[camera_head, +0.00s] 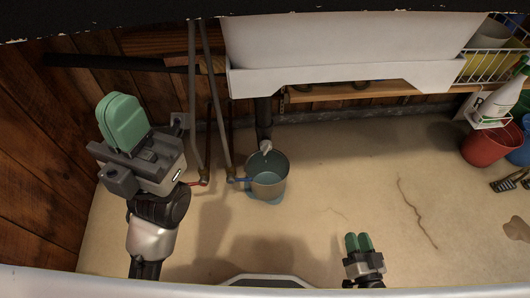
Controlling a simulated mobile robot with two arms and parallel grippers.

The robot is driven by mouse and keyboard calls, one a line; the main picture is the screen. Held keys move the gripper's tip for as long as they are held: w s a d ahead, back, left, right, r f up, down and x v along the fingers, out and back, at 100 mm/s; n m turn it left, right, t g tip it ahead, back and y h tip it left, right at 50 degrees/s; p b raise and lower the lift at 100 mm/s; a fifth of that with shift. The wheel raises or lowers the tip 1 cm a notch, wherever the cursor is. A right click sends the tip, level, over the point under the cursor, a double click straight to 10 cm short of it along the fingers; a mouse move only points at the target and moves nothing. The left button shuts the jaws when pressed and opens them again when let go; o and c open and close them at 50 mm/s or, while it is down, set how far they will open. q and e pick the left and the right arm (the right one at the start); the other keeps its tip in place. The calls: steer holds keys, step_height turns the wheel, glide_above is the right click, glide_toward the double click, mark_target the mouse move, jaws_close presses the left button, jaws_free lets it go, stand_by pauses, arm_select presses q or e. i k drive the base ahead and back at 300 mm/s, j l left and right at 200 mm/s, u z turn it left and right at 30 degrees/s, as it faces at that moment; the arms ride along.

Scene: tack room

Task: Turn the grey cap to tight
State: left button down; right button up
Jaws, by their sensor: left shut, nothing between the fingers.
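A small light grey piece that looks like the grey cap (266,147) shows at the lower end of the black drain pipe (264,118) under the sink, just above the bucket. Its markings and how tight it is are too small to tell. My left gripper (122,122), with green fingers, is shut and empty, raised at the left by the wooden wall, well apart from the cap. My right gripper (358,243) is low at the front, right of centre, its two green fingers side by side with nothing visible between them. It is apart from the cap.
A grey bucket (268,183) stands under the drain. Two grey pipes with red (196,184) and blue (240,180) handles stand left of it. The white sink (340,70) overhangs. A red bucket (490,144) and spray bottle (500,100) are right.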

mark_target(266, 145)
steer(key=i+j, duration=0.2)
steer(key=j, duration=0.2)
steer(key=i+j, duration=0.2)
steer(key=j, duration=0.2)
steer(key=i+j, duration=0.15)
steer(key=j, duration=0.2)
